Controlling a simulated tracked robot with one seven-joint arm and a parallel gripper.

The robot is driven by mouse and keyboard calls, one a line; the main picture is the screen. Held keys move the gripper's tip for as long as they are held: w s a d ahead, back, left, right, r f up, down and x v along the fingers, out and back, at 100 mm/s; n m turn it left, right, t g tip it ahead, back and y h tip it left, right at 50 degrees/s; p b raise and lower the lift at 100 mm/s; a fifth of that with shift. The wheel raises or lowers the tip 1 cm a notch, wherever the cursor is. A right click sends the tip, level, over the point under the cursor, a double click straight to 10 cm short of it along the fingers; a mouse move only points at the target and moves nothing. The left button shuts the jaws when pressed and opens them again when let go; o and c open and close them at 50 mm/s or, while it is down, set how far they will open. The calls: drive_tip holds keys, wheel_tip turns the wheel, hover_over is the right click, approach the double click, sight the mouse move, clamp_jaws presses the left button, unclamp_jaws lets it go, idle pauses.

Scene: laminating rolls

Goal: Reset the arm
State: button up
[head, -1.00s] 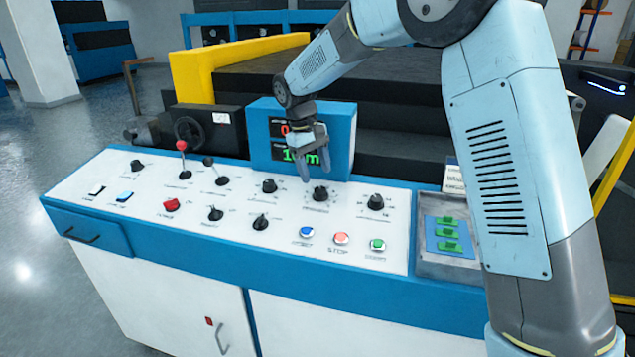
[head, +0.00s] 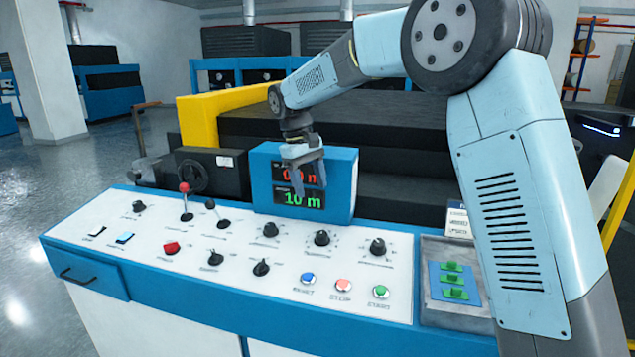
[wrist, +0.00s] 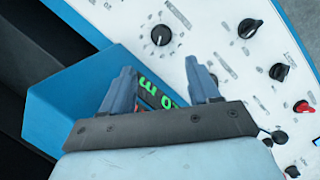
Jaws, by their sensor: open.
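My gripper (head: 302,178) hangs from my light blue arm in front of the display box, fingers pointing down and apart, with nothing between them. In the wrist view my gripper (wrist: 160,85) shows two separated fingers over the display and the white panel. The blue display box (head: 343,185) shows red digits above a green "10 m"; my fingers partly cover the red line. The white control panel (head: 80,224) lies below, with black knobs, a red-tipped lever (head: 185,200) and blue, red and green buttons. My fingers appear clear of the knobs.
A yellow guard (head: 205,118) and dark machine rollers (head: 390,125) stand behind the panel. A grey tray (head: 430,300) with green switches sits at the panel's right end. Open floor (head: 60,170) lies to the left.

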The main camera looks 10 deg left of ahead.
drive_tip(key=s+d+r+m+t+y, duration=0.1)
drive_tip(key=s+d+r, duration=0.25)
drive_tip(key=d, duration=0.35)
drive_tip(key=s+d+r+m+t, duration=0.1)
drive_tip(key=s+d+r+m, duration=0.2)
drive_tip(key=d, duration=0.5)
drive_tip(key=s+d+r+y, duration=0.1)
drive_tip(key=s+d+r, duration=0.25)
drive_tip(key=d, duration=0.35)
drive_tip(key=s+d+f+m+t, duration=0.2)
drive_tip(key=s+d, duration=0.5)
drive_tip(key=s, duration=0.3)
drive_tip(key=s+d+f+m+t, duration=0.2)
drive_tip(key=s+d+f, duration=0.1)
drive_tip(key=s+d, duration=0.4)
drive_tip(key=s, duration=0.3)
drive_tip(key=shift+s+f+m+y, duration=0.15)
drive_tip(key=shift+f+m+y, duration=0.1)
drive_tip(key=shift+m+y, duration=0.05)
drive_tip(key=shift+c, duration=0.3)
